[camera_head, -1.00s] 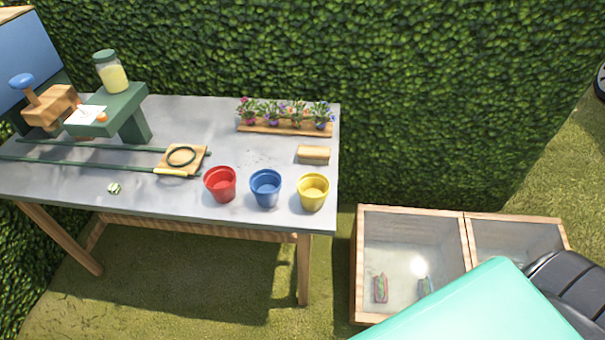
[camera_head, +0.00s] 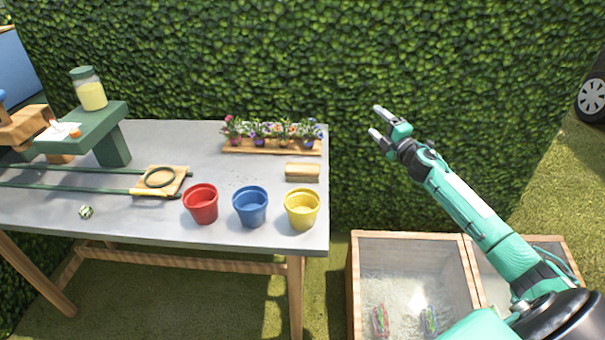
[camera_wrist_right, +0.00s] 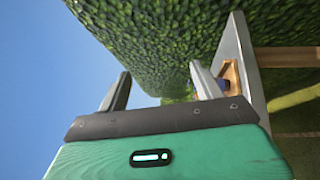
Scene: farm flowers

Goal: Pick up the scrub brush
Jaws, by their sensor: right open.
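A small wooden block (camera_head: 302,172), which looks like the scrub brush, lies on the grey table (camera_head: 150,222) near its right edge. It is behind the yellow pot (camera_head: 301,209) and in front of the flower tray (camera_head: 270,149). My right gripper (camera_head: 376,122) is open and empty, up in front of the hedge, right of the table and apart from the brush. Its two fingers stand apart in the right wrist view (camera_wrist_right: 160,78), and I cannot make out the brush there. My left gripper is out of view.
A blue pot (camera_head: 250,206) and a red pot (camera_head: 201,203) stand left of the yellow one. A green stand (camera_head: 84,130) with a jar is at the left. A wood-framed bin (camera_head: 354,290) stands below, right of the table. The hedge (camera_head: 270,60) closes the back.

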